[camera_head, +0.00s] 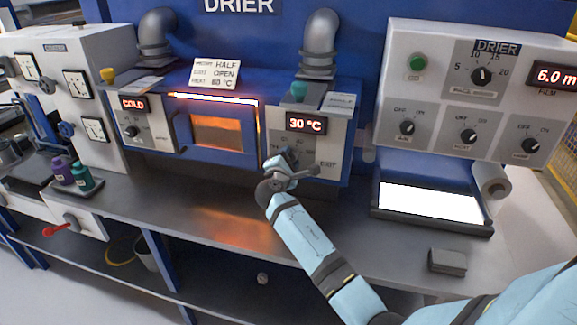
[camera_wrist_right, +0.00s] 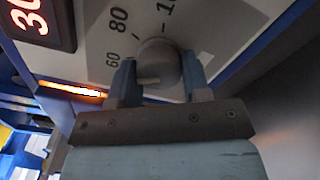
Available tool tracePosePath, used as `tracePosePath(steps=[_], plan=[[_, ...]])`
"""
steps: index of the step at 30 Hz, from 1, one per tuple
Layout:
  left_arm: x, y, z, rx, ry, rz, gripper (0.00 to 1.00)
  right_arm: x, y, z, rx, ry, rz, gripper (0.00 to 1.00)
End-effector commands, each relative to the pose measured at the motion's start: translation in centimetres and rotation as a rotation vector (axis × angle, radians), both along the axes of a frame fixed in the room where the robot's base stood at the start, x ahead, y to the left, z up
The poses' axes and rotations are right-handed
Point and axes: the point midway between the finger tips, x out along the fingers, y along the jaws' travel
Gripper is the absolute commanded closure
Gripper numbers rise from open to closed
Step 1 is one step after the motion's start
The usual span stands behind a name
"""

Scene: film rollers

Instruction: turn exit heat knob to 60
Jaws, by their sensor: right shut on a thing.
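The exit heat knob sits on the grey EXIT panel (camera_head: 322,150) of the drier, below a red display (camera_head: 306,124) reading 30 °C. In the right wrist view the round grey knob (camera_wrist_right: 158,62) lies between the two fingers of my right gripper (camera_wrist_right: 160,82), which is shut on it. The dial marks 60 and 80 show beside the knob, and a further mark is partly cut off. In the head view my right gripper (camera_head: 288,160) covers most of the knob, and I cannot tell its exact setting. My left gripper is not in view.
A card (camera_head: 215,74) above the glowing oven window (camera_head: 216,132) reads HALF, OPEN and 60 °C. A left panel display (camera_head: 133,104) reads COLD. A lit white plate (camera_head: 430,203) and a small grey block (camera_head: 447,261) are to the right. The bench front is mostly clear.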

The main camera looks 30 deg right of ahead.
Motion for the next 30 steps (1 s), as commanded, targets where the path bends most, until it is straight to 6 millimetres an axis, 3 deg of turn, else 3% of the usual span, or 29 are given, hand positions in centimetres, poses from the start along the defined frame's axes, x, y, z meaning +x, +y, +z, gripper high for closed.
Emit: tracePosePath(steps=[7, 24, 25, 27, 30], plan=[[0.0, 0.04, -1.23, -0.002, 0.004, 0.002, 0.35, 0.01, 0.03, -0.18, 0.061, -0.069, 0.0, 0.8], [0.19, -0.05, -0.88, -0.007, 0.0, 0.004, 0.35, 0.01, 0.05, -0.03, 0.08, -0.091, 0.0, 0.8], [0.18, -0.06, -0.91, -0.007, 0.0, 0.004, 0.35, 0.01, 0.05, -0.03, 0.08, -0.091, 0.0, 0.5], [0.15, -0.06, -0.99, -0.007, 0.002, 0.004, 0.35, 0.01, 0.05, -0.03, 0.08, -0.091, 0.0, 0.33], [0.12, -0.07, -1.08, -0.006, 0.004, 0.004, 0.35, 0.01, 0.05, -0.01, 0.08, -0.091, 0.0, 0.31]])
